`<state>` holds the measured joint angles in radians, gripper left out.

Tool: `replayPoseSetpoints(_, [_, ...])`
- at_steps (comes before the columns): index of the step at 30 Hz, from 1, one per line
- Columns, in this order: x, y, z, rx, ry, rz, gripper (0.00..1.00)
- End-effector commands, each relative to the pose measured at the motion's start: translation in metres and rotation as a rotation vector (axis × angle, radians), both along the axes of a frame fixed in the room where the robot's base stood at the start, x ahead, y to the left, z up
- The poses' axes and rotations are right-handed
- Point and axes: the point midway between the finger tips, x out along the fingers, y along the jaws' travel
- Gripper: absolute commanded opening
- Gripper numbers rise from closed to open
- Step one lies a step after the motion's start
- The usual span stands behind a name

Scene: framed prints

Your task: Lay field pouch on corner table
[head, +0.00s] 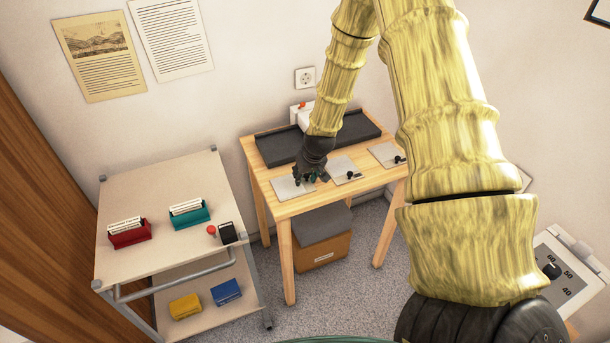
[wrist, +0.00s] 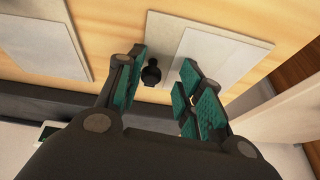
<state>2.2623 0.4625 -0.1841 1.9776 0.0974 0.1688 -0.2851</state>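I cannot pick out a field pouch for certain in either view. A light wooden table (head: 330,198) stands against the wall in the head view; I cannot tell if it is the corner table. My gripper (head: 311,176) is low over its front left part, by a grey plate (head: 288,189) with a small black knob. In the wrist view my gripper (wrist: 162,74) is open, its teal-padded fingers apart. A black knob (wrist: 151,73) shows in the gap between them, with a pale plate (wrist: 215,55) behind. I see nothing held.
A two-shelf trolley (head: 165,181) at left carries a red card box (head: 130,234), a teal card box (head: 190,216) and a black item (head: 228,232). Yellow (head: 185,306) and blue boxes (head: 226,292) lie below. A dark tray (head: 283,148) lines the table's back; a lidded box (head: 321,238) sits underneath.

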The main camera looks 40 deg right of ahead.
Motion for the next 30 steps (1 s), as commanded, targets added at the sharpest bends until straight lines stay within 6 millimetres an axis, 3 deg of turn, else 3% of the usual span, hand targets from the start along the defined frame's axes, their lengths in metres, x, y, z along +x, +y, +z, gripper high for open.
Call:
replayPoseSetpoints(8, [-0.005,0.002,0.017,0.000,-0.001,0.001,0.37])
replayPoseSetpoints(30, [-0.038,0.008,0.098,0.000,-0.001,0.001,0.37])
